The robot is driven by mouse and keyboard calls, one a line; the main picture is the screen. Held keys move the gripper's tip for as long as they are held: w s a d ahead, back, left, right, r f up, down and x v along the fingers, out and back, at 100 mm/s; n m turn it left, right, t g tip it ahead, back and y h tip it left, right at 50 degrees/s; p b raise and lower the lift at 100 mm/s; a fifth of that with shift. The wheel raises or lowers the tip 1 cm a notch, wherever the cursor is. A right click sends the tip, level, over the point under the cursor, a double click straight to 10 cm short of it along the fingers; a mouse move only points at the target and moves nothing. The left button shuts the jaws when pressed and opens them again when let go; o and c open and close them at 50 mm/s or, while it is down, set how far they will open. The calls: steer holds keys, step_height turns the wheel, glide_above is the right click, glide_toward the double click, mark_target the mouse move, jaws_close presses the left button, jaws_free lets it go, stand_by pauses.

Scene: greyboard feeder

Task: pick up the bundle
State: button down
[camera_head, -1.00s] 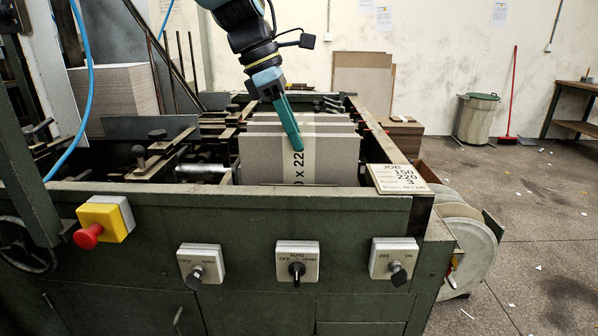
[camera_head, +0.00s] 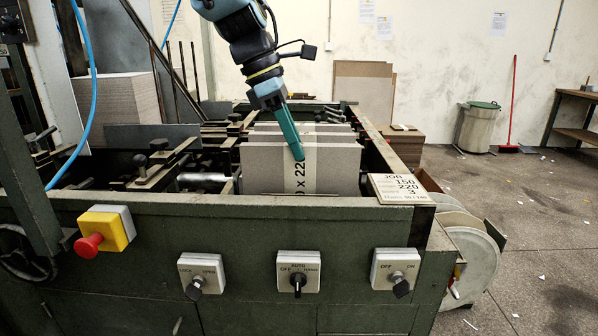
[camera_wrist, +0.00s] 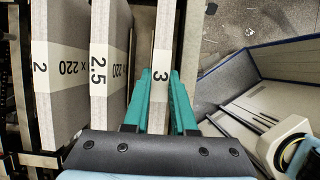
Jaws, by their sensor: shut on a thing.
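Grey board bundles with pale paper bands stand upright in the feeder (camera_head: 240,202). The nearest bundle (camera_head: 270,170) is marked "3" on its band in the wrist view (camera_wrist: 161,45). My gripper (camera_head: 297,150) comes down on it from above. In the wrist view my teal fingers (camera_wrist: 160,100) lie on either side of this bundle, shut on its top edge. Bundles marked "2.5" (camera_wrist: 105,100) and "2" (camera_wrist: 55,95) stand to the left in the wrist view, apart from the fingers. The far finger is hidden in the head view.
A job card (camera_head: 400,188) reading 150, 220 and 3 lies on the feeder's right corner. Feeder rails and knobs (camera_head: 165,165) stand left of the bundles. The front panel has a red stop button (camera_head: 88,245) and switches. A bin (camera_head: 476,128) stands on the floor behind, right.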

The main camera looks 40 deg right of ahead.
steer(key=shift+r, duration=0.15)
step_height(320, 180, up, 10)
stand_by(0.3)
stand_by(0.5)
